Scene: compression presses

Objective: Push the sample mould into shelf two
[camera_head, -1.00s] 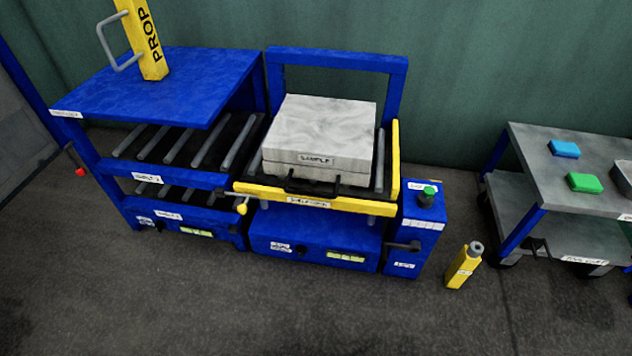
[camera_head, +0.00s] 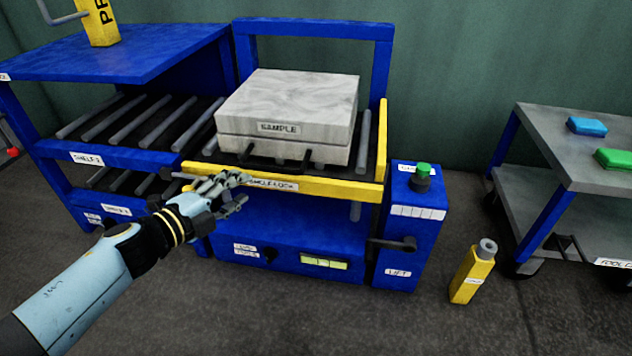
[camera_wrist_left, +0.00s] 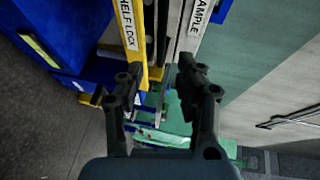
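The sample mould (camera_head: 290,100) is a pale grey two-part block labelled SAMPLE, with a dark handle on its front. It sits on the rollers of the blue lift table, behind the yellow shelf lock bar (camera_head: 330,189). Shelf two (camera_head: 90,158) is the upper roller shelf of the blue rack, left of the mould. My left gripper (camera_head: 240,190) is in front of the lock bar's left part, its fingers apart and empty. In the left wrist view, the open fingers (camera_wrist_left: 158,95) point towards the lock bar (camera_wrist_left: 130,35) and mould (camera_wrist_left: 198,20). My right gripper is out of view.
A blue lift box (camera_head: 408,235) with a green button and a crank stands right of the table. A yellow post (camera_head: 472,272) stands on the floor. A grey tool cart (camera_head: 570,150) is at the right. The floor in front is clear.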

